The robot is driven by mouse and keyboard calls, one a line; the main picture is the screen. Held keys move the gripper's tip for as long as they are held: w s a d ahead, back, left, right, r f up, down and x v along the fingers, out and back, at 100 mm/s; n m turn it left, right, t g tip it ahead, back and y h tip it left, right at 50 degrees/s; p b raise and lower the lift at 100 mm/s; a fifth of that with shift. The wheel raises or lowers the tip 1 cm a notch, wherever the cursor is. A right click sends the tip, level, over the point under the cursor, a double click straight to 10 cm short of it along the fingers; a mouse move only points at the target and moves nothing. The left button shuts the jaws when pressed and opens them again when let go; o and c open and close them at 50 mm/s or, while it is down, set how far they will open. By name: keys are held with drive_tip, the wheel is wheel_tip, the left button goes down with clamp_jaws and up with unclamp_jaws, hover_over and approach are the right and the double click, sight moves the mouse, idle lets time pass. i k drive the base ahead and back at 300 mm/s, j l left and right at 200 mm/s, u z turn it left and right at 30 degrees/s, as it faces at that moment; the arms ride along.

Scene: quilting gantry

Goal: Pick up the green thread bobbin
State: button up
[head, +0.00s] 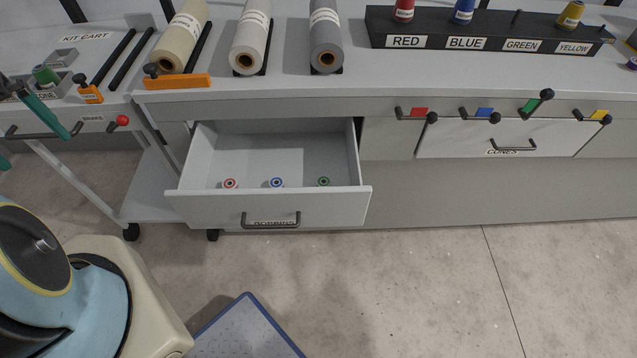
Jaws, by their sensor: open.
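The green thread bobbin (323,182) is in the open drawer (268,208), towards its right side. My gripper (37,150) is at the left edge of the head view, over the kit cart side. Its teal fingers are apart, with one partly cut off by the frame. It is empty as far as I can see, and well left of the drawer and bobbin.
A red bobbin (230,183) and a blue bobbin (276,182) stand left of the green one. The kit cart (145,22) holds a green spool (45,75) in a grey tray. Fabric rolls (325,40) and a thread rack (490,44) are on the counter above. The floor in front is mostly clear.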

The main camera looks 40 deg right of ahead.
sight(324, 180)
drive_tip(key=i+j, duration=0.3)
drive_tip(key=i+j+z, duration=0.35)
drive_tip(key=j+z, duration=0.2)
drive_tip(key=j, duration=0.2)
drive_tip(key=i+j+z, duration=0.1)
drive_tip(key=j+z, duration=0.15)
drive_tip(key=j, duration=0.15)
drive_tip(key=i+l+z, duration=0.1)
drive_tip(key=i+z, duration=0.45)
drive_tip(key=k, duration=0.1)
